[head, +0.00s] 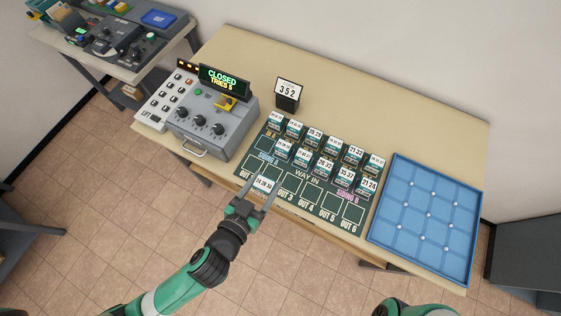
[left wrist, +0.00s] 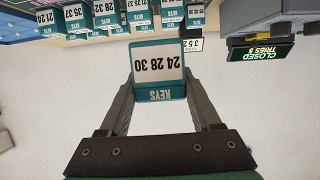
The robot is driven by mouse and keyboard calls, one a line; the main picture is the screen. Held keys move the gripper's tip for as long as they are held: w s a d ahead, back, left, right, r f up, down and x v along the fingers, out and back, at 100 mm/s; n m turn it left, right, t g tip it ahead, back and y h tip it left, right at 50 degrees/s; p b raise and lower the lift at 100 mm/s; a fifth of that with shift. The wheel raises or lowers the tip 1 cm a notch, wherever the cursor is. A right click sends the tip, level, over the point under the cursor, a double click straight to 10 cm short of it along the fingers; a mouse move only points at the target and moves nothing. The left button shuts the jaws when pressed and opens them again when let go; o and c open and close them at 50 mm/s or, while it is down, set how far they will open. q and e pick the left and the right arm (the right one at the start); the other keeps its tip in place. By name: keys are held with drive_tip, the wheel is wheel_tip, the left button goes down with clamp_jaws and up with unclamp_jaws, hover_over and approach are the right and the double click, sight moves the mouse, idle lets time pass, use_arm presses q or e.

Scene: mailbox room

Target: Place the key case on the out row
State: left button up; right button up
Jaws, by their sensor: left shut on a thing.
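My left gripper (head: 258,194) is shut on a teal key case with a white label reading 24 28 30 (left wrist: 160,68). The case also shows between the fingers in the head view (head: 264,183). It is at the left part of the out row, over or near the second square; I cannot tell whether it touches the board. The out row is a line of outlined squares along the front of the dark green board (head: 307,174). The OUT 3 to OUT 6 squares (head: 330,205) look empty. My right gripper is not in view.
Several other key cases (head: 318,164) stand in rows behind the out row, around WAY IN. A grey control box (head: 213,123) with a CLOSED display (head: 223,78) stands left. A blue tray (head: 425,218) lies right. A sign reading 352 (head: 288,90) stands behind the board.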

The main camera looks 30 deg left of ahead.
use_arm(q)
drive_tip(key=w+a+f+b, duration=0.1)
drive_tip(key=w+a+f, duration=0.1)
drive_tip(key=a+f, duration=0.1)
drive_tip(key=w+a+f+b, duration=0.1)
drive_tip(key=w+a+f, duration=0.2)
drive_tip(key=a, duration=0.1)
drive_tip(key=w+a+f+b, duration=0.1)
drive_tip(key=w+a+f, duration=0.1)
drive_tip(key=a+f, duration=0.1)
drive_tip(key=shift+w+a, duration=0.2)
drive_tip(key=shift+a, duration=0.35)
drive_tip(key=shift+w+a+f+b, duration=0.15)
drive_tip(key=shift+f+b, duration=0.35)
drive_tip(key=shift+f, duration=0.5)
drive_tip(key=shift+w+a+f+b, duration=0.1)
drive_tip(key=shift+f+b, duration=0.35)
drive_tip(key=shift+f, duration=0.55)
drive_tip(key=shift+f, duration=0.1)
drive_tip(key=o, duration=1.4)
drive_tip(key=shift+o, duration=0.2)
